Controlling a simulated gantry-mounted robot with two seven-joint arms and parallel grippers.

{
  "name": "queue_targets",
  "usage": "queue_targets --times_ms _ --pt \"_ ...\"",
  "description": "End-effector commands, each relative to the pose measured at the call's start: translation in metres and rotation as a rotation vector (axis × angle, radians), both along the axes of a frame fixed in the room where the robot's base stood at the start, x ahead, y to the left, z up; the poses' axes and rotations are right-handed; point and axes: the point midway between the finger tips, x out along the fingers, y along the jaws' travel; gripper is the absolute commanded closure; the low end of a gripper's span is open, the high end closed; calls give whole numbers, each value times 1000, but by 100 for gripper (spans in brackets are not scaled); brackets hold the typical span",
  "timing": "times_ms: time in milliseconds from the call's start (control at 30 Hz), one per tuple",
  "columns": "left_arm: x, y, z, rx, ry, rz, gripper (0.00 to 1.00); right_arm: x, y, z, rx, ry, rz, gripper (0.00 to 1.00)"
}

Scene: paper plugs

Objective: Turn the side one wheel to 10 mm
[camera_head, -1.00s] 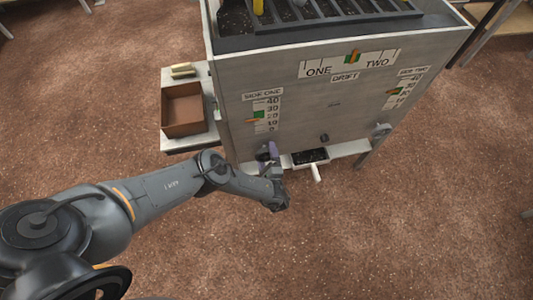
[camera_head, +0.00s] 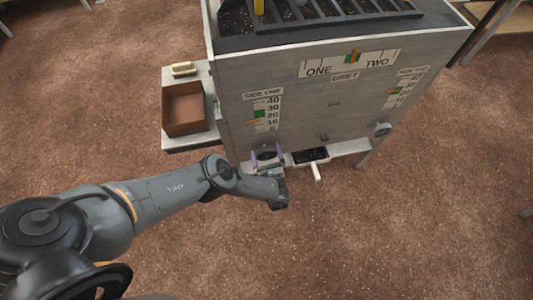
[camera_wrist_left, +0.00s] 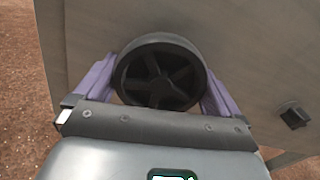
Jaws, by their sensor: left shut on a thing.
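The side one wheel (camera_wrist_left: 160,78) is a black spoked handwheel on the front of the grey machine. It also shows small and dark in the head view (camera_head: 267,153). My left gripper (camera_head: 267,157) has its two purple fingers on opposite sides of the wheel's rim, shut on it. The SIDE ONE scale (camera_head: 267,112) runs from 40 at the top down to 0. Its orange pointer (camera_head: 252,122) stands close to the 10 mark, and a green block (camera_head: 260,115) sits near 20. My right gripper is out of view.
The SIDE TWO scale (camera_head: 404,90) and wheel (camera_head: 381,130) are at the right. A DRIFT scale (camera_head: 349,63) is at the top middle. A small dark knob (camera_head: 324,137) and a tray of dark material (camera_head: 310,156) are right of my gripper. A brown box (camera_head: 184,108) stands left.

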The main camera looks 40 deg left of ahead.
Motion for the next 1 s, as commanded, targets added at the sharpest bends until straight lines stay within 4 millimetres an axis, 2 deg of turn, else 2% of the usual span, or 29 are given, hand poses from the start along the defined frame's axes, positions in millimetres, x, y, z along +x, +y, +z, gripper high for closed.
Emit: queue_targets --times_ms 400,900,933,1000 --pt "0 0 0 104 140 0 33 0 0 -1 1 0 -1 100" --pt "0 0 1 115 155 0 33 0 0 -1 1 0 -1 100" --pt "0 0 1 115 155 0 1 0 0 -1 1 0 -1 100" --pt "0 0 1 115 155 0 0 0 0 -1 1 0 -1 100"
